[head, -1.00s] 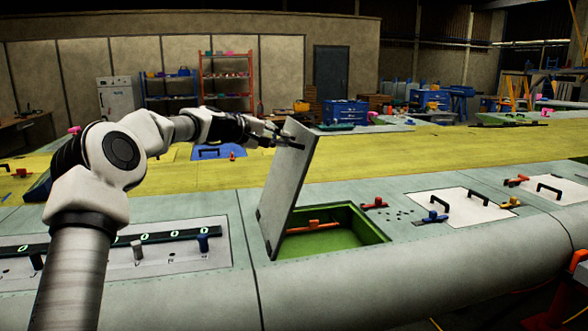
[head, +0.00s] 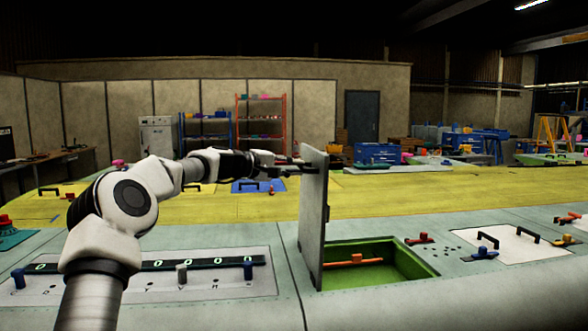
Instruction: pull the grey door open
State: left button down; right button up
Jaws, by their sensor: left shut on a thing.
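The grey door (head: 313,215) stands about upright on the wing surface, along the left side of a green-lined recess (head: 408,267). The recess is uncovered, and an orange-handled item (head: 357,260) shows inside it. My left gripper (head: 297,163) is at the top of the door, reaching in from the left. It is shut on the door's handle side, with the fingertips partly hidden against the door. My right gripper is not in view.
A panel with knobs (head: 150,277) lies left of the door. A white panel with black handles (head: 508,244) and a red clamp (head: 420,239) lie to the right. A yellow wing surface (head: 420,195) stretches behind.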

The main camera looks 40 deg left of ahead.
pick_arm(q)
jog(key=c, duration=1.3)
grip_release()
jog(key=shift+f, duration=0.25)
jog(key=shift+o, duration=0.7)
jog(key=shift+w+a, duration=0.1)
jog(key=f+v, duration=0.1)
jog(key=v, duration=0.6)
jog(key=shift+r, duration=0.45)
jog(key=shift+s+a, duration=0.1)
jog(key=shift+s, duration=0.15)
